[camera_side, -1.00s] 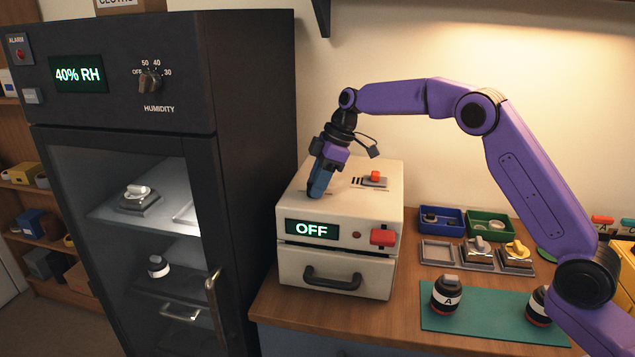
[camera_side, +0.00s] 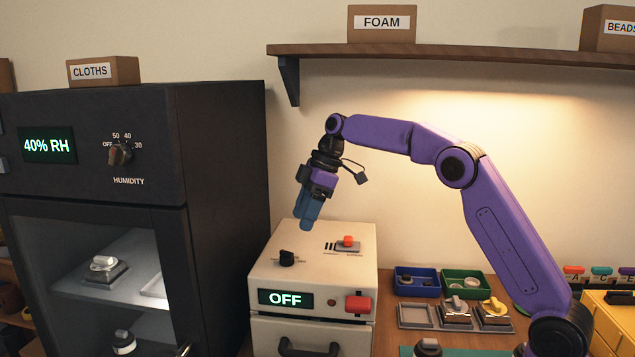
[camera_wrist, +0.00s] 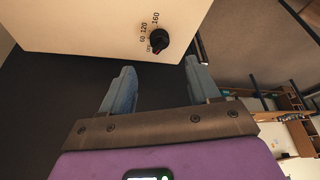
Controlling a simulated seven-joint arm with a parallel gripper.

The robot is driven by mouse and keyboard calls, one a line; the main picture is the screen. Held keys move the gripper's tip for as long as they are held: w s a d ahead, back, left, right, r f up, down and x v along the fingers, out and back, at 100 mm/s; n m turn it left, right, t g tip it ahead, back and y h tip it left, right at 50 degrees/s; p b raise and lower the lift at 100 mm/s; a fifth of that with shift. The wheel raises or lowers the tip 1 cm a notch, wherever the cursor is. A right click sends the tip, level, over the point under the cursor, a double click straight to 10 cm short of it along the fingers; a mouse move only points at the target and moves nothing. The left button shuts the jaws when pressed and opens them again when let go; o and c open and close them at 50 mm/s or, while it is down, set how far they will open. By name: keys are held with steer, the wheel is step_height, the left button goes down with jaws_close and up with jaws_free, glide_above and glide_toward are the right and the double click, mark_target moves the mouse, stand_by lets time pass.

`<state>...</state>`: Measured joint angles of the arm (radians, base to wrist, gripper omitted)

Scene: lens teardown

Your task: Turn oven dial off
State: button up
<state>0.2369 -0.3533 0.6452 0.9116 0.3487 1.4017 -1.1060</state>
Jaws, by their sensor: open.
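The oven is a cream box (camera_side: 300,330) on the wooden bench, with a lit display (camera_side: 286,298) reading OFF. Its black dial (camera_side: 287,257) stands on the top face, at the left. The wrist view shows the dial (camera_wrist: 158,41) beside the marks OFF, 60, 120 and 160; a small red mark on it is on the OFF side. My gripper (camera_side: 307,224), with blue fingers, hangs above the oven top, clear of the dial and slightly right of it. In the wrist view my gripper (camera_wrist: 158,75) is open, with nothing between the fingers.
A red slider (camera_side: 347,242) sits on the oven top and a red button (camera_side: 358,304) on its front. A dark humidity cabinet (camera_side: 222,180) stands close on the left. A shelf (camera_side: 450,54) runs above. Blue (camera_side: 416,282) and green (camera_side: 466,284) bins lie to the right.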

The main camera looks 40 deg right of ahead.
steer(key=v, duration=0.8)
steer(key=shift+f, duration=0.1)
steer(key=s+a+f+m+g+h, duration=0.1)
steer(key=s+a+f, duration=0.15)
steer(key=s, duration=0.45)
steer(key=s+a+f, duration=0.2)
steer(key=s+a, duration=0.2)
steer(key=s, duration=0.3)
steer(key=s+a+f+m+g+h, duration=0.1)
steer(key=s+a+f, duration=0.15)
steer(key=s, duration=0.55)
steer(key=s+d+f, duration=0.3)
steer(key=s, duration=0.4)
steer(key=s+d+f+h, duration=0.1)
steer(key=s+d+f, duration=0.2)
steer(key=s, duration=0.5)
steer(key=s+d+f, duration=0.4)
steer(key=s+f, duration=0.1)
steer(key=s, duration=0.2)
steer(key=shift+s+f+n+t+h, duration=0.25)
steer(key=shift+n+t+h, duration=0.05)
steer(key=shift+n, duration=0.1)
